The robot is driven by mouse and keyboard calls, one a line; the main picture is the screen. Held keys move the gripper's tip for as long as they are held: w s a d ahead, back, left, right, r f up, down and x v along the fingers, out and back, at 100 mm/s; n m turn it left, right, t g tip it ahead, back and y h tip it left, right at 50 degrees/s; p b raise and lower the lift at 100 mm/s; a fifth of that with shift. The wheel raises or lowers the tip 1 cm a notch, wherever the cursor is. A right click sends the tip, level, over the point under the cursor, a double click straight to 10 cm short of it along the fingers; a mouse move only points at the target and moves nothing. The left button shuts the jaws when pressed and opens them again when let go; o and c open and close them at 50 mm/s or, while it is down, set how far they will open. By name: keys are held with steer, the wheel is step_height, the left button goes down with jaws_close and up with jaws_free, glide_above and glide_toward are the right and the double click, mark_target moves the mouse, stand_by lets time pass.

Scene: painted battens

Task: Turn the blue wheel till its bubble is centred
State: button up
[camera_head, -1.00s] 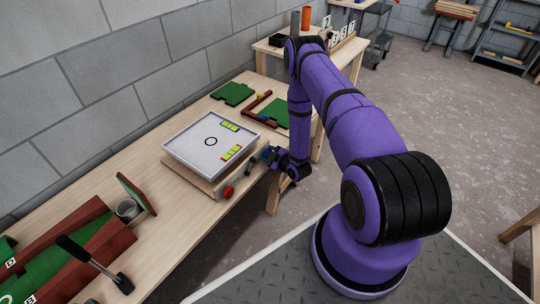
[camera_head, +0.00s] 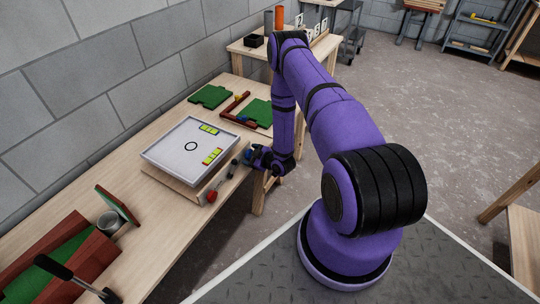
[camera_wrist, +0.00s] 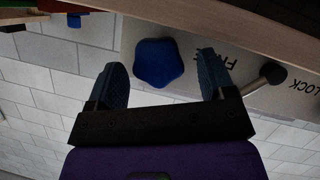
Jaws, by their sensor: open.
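The blue wheel (camera_wrist: 158,62) is a lobed knob on the pale front panel. In the wrist view it lies between the two fingertips of my open gripper (camera_wrist: 163,66), with a gap on each side. In the head view my gripper (camera_head: 262,158) is at the right front edge of the levelling board and largely covers the wheel. The white board (camera_head: 165,150) carries two yellow-green vials, one at the back (camera_head: 210,129) and one nearer the front (camera_head: 212,157). Their bubbles are too small to read, and I cannot tell which vial is the blue wheel's.
A red wheel (camera_head: 212,196) and a black-knobbed lever (camera_wrist: 272,72) are on the same panel; the lever is close to my right finger and partly cut-off lettering is beside it. Green plates (camera_head: 210,96) and a red-brown frame lie behind. A trough (camera_head: 65,255) is at left.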

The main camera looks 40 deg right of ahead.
steer(key=m+y, duration=0.1)
steer(key=m, duration=0.1)
steer(key=m+g+y, duration=0.1)
steer(key=m, duration=0.1)
steer(key=shift+w+d+r+y, duration=0.1)
steer(key=shift+w+d+y, duration=0.05)
steer(key=shift+d+y, duration=0.25)
steer(key=shift+d+m, duration=0.1)
steer(key=shift+m, duration=0.3)
steer(key=v, duration=1)
steer(key=shift+s+r, duration=0.2)
steer(key=shift+s, duration=0.05)
steer(key=shift+d, duration=0.1)
